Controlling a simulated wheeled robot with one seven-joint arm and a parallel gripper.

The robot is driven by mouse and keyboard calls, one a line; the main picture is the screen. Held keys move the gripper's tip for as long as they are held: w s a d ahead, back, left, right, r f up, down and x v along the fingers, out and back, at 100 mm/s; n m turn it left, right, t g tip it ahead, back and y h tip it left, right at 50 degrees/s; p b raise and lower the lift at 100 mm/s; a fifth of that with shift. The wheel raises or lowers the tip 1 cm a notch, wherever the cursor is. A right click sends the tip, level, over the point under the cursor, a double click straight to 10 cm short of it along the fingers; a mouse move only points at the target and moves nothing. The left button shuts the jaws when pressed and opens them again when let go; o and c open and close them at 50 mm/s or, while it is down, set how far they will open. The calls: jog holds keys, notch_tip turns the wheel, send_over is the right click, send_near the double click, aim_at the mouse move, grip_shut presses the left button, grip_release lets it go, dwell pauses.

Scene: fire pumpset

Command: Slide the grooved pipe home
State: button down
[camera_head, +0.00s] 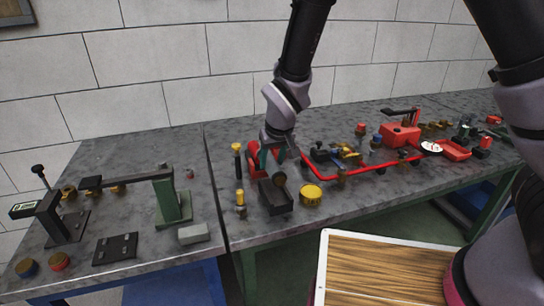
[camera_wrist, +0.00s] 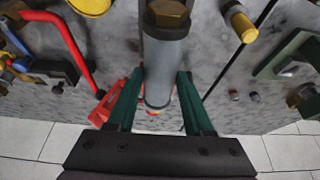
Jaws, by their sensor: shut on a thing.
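My gripper (camera_head: 275,156) is low over the bench, above a dark block-like fixture (camera_head: 276,200). In the wrist view its green fingers (camera_wrist: 160,85) stand on both sides of a grey pipe (camera_wrist: 163,70) and are shut on it. The pipe has a brass hexagonal piece (camera_wrist: 168,13) at its upper end in that view. In the head view the pipe is mostly hidden by my gripper and the fixture. I cannot tell how far it sits in any fitting.
A red part (camera_head: 253,160) stands close beside my gripper. A yellow cap (camera_head: 311,194) lies right of the fixture, near the bent red pipe (camera_head: 355,172). Yellow-topped posts (camera_head: 240,201) stand to the left. A green stand (camera_head: 171,200) is farther left.

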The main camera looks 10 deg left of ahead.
aim_at(268, 166)
jog(key=shift+f, duration=2.45)
jog(key=shift+w+a+r, duration=0.1)
jog(key=shift+w+a, duration=0.45)
jog(key=shift+w, duration=0.35)
jog(key=shift+w+a, duration=0.55)
jog(key=shift+w, duration=0.3)
jog(key=shift+c, duration=1.1)
grip_release()
